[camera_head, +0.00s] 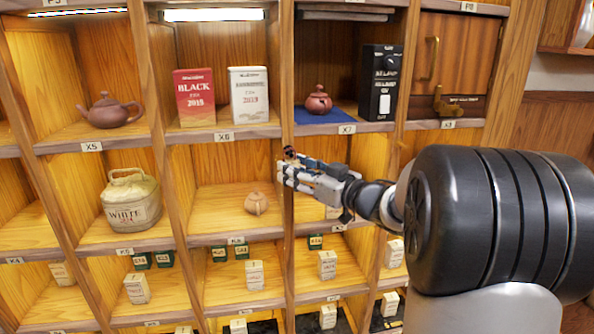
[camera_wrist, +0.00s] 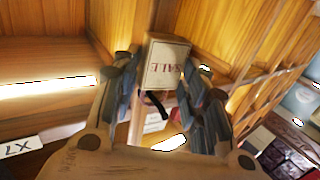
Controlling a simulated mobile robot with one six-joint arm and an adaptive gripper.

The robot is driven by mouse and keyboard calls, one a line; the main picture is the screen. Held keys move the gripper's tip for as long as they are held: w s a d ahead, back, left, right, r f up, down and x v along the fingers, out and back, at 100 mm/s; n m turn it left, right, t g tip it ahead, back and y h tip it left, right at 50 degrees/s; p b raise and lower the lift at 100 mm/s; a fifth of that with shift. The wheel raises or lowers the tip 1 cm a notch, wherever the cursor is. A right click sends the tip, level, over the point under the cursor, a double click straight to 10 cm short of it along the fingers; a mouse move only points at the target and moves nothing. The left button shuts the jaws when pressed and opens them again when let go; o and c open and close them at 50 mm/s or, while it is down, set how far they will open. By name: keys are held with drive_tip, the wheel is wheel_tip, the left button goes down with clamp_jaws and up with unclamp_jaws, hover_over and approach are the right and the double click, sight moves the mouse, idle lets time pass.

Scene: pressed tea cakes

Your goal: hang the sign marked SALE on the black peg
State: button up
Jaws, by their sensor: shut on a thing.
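The sign marked SALE (camera_wrist: 166,62) is a small pale card with a brown edge and red letters. In the wrist view it sits between the fingertips of my gripper (camera_wrist: 163,80), which is shut on it. A black curved piece (camera_wrist: 155,103) shows just below the card; I cannot tell whether it is the peg or part of the sign. In the head view my gripper (camera_head: 287,172) is in front of the post between two shelf columns, below the X6 and X7 labels. A small dark and reddish shape (camera_head: 290,152) shows at its tip. The sign is not readable there.
A red tin (camera_head: 195,97), a white tin (camera_head: 249,95) and a reddish teapot (camera_head: 319,100) stand on the shelves above. A black box (camera_head: 379,83) is at upper right. A small tan teapot (camera_head: 256,203) stands below left of my gripper. A brass hook (camera_head: 445,101) is farther right.

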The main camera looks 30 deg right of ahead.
drive_tip(key=o, duration=1.1)
drive_tip(key=shift+o, duration=0.4)
drive_tip(key=o, duration=0.7)
drive_tip(key=shift+o, duration=0.2)
drive_tip(key=shift+s, duration=0.1)
drive_tip(key=v, duration=0.7)
drive_tip(key=shift+p, duration=0.4)
drive_tip(key=shift+r, duration=0.1)
